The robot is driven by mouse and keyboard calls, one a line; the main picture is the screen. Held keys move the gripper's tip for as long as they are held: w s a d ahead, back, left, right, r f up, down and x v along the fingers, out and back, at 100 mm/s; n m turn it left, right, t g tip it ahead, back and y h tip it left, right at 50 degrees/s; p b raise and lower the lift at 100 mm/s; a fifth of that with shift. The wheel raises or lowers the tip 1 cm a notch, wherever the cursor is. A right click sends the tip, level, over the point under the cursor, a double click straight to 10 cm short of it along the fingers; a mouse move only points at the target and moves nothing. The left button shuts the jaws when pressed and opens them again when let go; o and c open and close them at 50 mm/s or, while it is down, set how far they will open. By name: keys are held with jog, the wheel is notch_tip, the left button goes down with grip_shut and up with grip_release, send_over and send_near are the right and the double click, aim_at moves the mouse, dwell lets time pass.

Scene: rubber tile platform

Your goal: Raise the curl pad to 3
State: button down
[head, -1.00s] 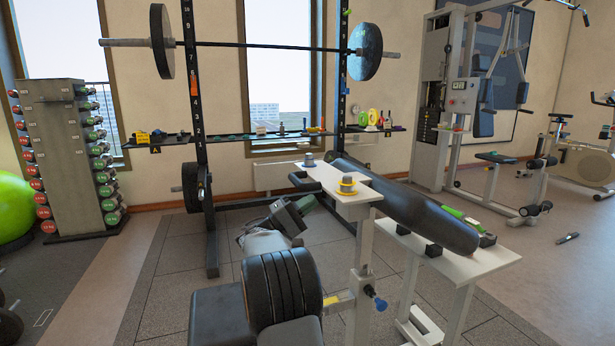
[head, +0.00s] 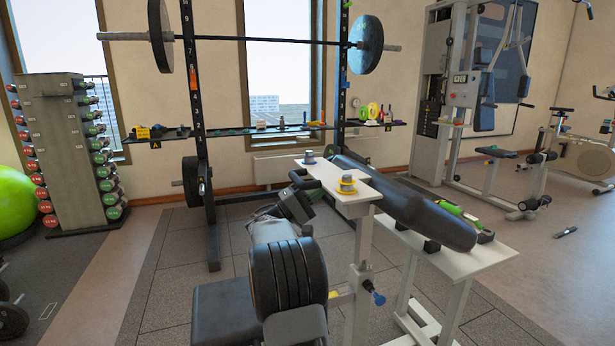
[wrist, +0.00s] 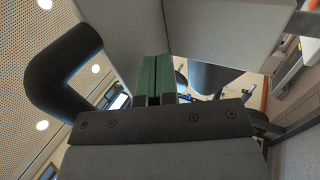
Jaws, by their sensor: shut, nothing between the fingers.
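A long black padded roll (head: 410,205), which looks like the curl pad, rests over white boards. The white post (head: 363,245) under the near board carries a blue knob (head: 378,299) and a yellow marking (head: 342,296). No number on the post can be read. My gripper (head: 314,194) is left of the near board, apart from the blue knob. In the wrist view its green fingers (wrist: 154,78) are together with nothing between them. A curved dark pad (wrist: 58,70) shows at the left there; I cannot tell which part it is.
A rack with a barbell (head: 270,41) and a tool shelf (head: 270,132) stand behind. A dumbbell rack (head: 65,150) is at left.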

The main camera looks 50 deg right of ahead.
aim_at(294, 178)
jog(key=shift+r, duration=0.2)
jog(key=shift+r+p, duration=2.75)
jog(key=shift+r, duration=1.35)
jog(key=shift+f, duration=0.25)
jog(key=shift+f+b, duration=0.9)
jog(key=shift+w+a+f+b, duration=0.3)
jog(key=shift+w+a, duration=0.25)
jog(key=shift+a, duration=0.5)
jog(key=shift+w+a+f+b, duration=0.3)
jog(key=shift+w+a, duration=0.3)
jog(key=shift+a, duration=0.4)
jog(key=shift+w+a+f+b, duration=0.3)
jog(key=shift+w+a, duration=0.25)
jog(key=shift+a, duration=0.5)
